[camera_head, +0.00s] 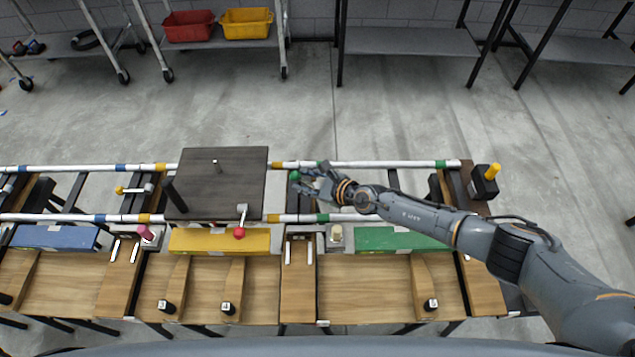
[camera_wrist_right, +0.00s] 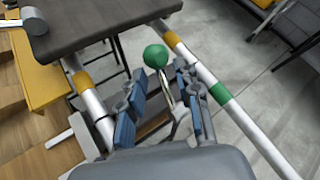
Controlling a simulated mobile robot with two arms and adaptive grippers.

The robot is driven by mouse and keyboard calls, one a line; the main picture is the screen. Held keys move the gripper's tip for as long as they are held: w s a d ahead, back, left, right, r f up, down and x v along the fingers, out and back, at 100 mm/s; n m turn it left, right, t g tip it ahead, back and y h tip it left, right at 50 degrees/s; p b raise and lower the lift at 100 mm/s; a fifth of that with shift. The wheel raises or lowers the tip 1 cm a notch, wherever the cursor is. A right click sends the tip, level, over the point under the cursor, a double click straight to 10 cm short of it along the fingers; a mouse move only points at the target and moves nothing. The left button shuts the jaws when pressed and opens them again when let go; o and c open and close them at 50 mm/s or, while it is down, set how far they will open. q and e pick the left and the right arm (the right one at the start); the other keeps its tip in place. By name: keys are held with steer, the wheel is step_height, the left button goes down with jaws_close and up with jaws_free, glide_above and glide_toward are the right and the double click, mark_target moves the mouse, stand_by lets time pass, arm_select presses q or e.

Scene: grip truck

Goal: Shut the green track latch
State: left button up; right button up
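The green track latch shows as a green ball knob (camera_head: 294,175) on a metal lever, between the two white rails and just right of the dark platform. In the right wrist view the green knob (camera_wrist_right: 156,56) stands up ahead of the fingers. My right gripper (camera_head: 306,182) is beside the knob. In its wrist view the blue-padded fingers (camera_wrist_right: 160,105) are apart, with the latch's lever between them and the knob beyond the tips. I cannot tell whether they touch the lever. The lever's base is partly hidden by the gripper. My left gripper is not in view.
The dark platform (camera_head: 205,165) sits on the rails left of the latch. A red-knobbed lever (camera_head: 240,230) is at its front edge, and a yellow-knobbed lever (camera_head: 121,190) is farther left. Wooden benches with yellow (camera_head: 220,240) and green (camera_head: 400,238) panels line the front.

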steer(key=shift+v, duration=2.35)
